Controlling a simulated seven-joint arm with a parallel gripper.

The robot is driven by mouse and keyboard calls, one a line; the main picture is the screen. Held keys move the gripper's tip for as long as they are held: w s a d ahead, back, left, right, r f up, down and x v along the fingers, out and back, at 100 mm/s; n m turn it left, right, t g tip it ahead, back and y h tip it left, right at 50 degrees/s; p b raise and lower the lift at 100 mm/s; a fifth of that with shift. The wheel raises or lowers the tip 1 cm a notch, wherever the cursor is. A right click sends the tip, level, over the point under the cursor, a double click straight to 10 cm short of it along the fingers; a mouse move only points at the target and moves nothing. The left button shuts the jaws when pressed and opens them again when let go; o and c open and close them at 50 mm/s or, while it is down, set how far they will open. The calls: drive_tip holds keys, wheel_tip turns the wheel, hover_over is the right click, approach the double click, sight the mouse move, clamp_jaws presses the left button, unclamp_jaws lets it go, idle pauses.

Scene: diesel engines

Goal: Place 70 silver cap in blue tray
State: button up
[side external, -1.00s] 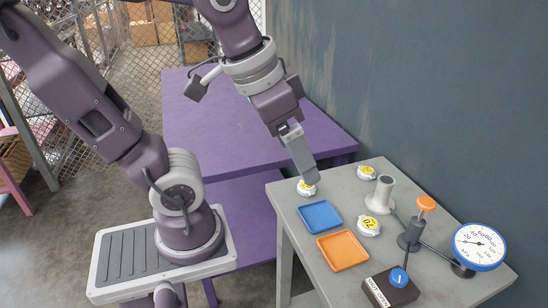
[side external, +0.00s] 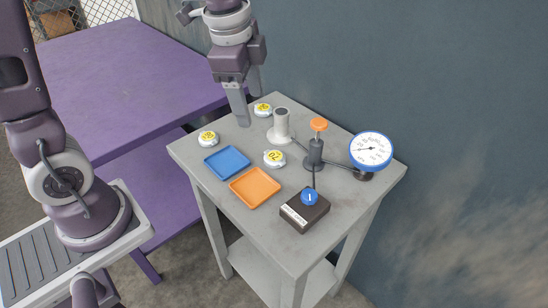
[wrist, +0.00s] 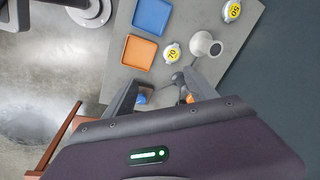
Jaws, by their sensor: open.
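The 70 silver cap (side external: 274,158) lies on the grey table beside the blue tray (side external: 234,150) and orange tray (side external: 255,187). Its yellow label reads 70 in the wrist view (wrist: 171,53). The blue tray is empty and also shows at the top of the wrist view (wrist: 153,15). Two similar caps lie on the table: one left of the blue tray (side external: 208,138), one at the back (side external: 263,109), labelled 50 in the wrist view (wrist: 232,10). My gripper (side external: 249,110) is open and empty, above the table's back-left part, its two fingers apart.
A grey-white cylinder post (side external: 281,125) stands behind the 70 cap. Right of it are an orange-knobbed stand (side external: 316,148), a dial gauge (side external: 371,150) and a black box with a blue knob (side external: 304,210). A wall borders the table at the back.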

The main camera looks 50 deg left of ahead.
sight(282, 162)
drive_tip(key=w+f+m, duration=0.2)
drive_tip(key=f, duration=0.2)
drive_tip(key=w+f+m+g, duration=0.1)
drive_tip(key=w+f+m, duration=0.1)
drive_tip(key=w+f, duration=0.1)
drive_tip(key=w+f+m+g, duration=0.1)
drive_tip(key=w+f+m, duration=0.1)
drive_tip(key=f, duration=0.3)
drive_tip(key=shift+w+d+f+m, duration=0.2)
drive_tip(key=shift+w+f+m, duration=0.2)
drive_tip(key=shift+w, duration=0.15)
drive_tip(key=f, duration=0.7)
drive_tip(key=shift+d, duration=0.35)
clamp_jaws()
